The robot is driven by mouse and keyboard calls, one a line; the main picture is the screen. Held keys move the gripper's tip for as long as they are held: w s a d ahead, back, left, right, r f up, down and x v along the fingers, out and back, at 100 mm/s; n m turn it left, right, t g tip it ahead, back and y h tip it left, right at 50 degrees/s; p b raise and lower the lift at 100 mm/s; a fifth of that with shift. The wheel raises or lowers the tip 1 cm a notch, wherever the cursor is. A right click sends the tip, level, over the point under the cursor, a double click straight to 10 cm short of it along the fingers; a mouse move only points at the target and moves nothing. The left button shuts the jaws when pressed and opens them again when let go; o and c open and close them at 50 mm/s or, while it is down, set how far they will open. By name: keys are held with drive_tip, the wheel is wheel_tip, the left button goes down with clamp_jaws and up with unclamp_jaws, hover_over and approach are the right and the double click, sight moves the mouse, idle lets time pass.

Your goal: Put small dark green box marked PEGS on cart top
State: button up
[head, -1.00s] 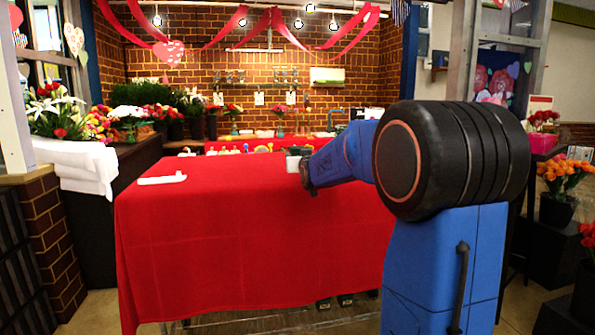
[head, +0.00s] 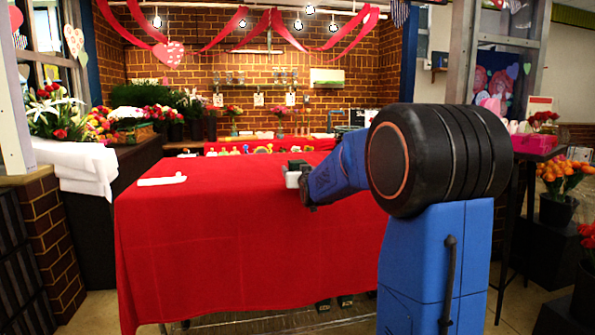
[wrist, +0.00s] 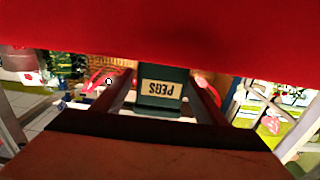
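The small dark green box marked PEGS (wrist: 162,88) sits between the two fingers of my gripper (wrist: 161,80) in the wrist view. Its cream label reads upside down there. The fingers lie close along both sides of the box and appear shut on it. In the head view my gripper (head: 302,182) is over the far right part of the red-covered table, and a small dark shape (head: 297,164) at its end appears to be the box. The head view is too small to show the fingers or the label. I cannot make out the cart top.
The red-covered table (head: 215,235) fills the middle and is mostly bare. A white item (head: 162,180) lies at its left. A row of small colourful items (head: 240,149) stands behind it. Flowers (head: 60,115) are at the left, and a pot of orange flowers (head: 562,185) is at the right.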

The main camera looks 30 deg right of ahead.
drive_tip(key=shift+s+a+r, duration=0.15)
drive_tip(key=shift+s, duration=0.3)
drive_tip(key=v, duration=1.1)
